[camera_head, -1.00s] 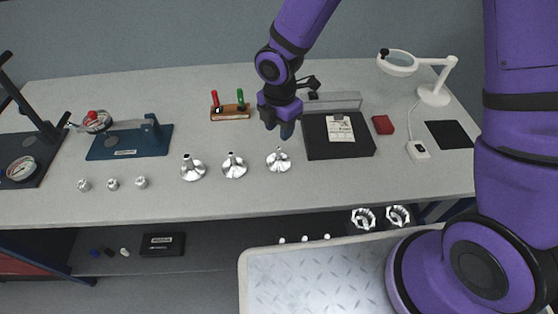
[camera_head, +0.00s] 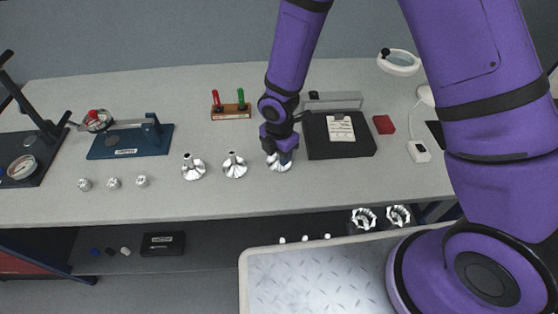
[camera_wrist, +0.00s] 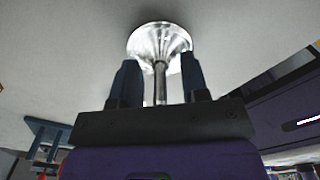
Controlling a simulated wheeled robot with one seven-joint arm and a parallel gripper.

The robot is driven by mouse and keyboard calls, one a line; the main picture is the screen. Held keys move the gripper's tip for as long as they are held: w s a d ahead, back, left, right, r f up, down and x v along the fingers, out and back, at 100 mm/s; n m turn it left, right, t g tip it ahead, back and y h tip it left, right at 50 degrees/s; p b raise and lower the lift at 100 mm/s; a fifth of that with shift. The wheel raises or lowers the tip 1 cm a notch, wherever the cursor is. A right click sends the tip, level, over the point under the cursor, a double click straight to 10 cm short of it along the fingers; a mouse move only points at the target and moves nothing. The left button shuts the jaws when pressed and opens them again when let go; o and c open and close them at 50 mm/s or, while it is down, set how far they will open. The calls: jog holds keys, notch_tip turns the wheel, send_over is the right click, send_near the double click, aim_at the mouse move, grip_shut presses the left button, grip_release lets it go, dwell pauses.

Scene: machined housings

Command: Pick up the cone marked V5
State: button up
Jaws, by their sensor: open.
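Three shiny metal cones stand in a row on the bench: a left cone (camera_head: 192,168), a middle cone (camera_head: 234,166) and a right cone (camera_head: 279,164). I cannot read a V5 mark on any of them. My gripper (camera_head: 279,152) is at the right cone and hides its upper part in the head view. In the wrist view, the right cone's flared base (camera_wrist: 160,42) and thin stem (camera_wrist: 160,82) show between the two fingers of my gripper (camera_wrist: 156,80). The fingers are open, with a gap on each side of the stem.
A black case (camera_head: 345,146) with a white card stands right of my gripper. A wooden holder (camera_head: 231,114) with red and green tools is behind. Small metal parts (camera_head: 113,183) lie at the left. The bench front between them is clear.

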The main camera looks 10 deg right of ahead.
jog(key=shift+c, duration=0.2)
grip_shut()
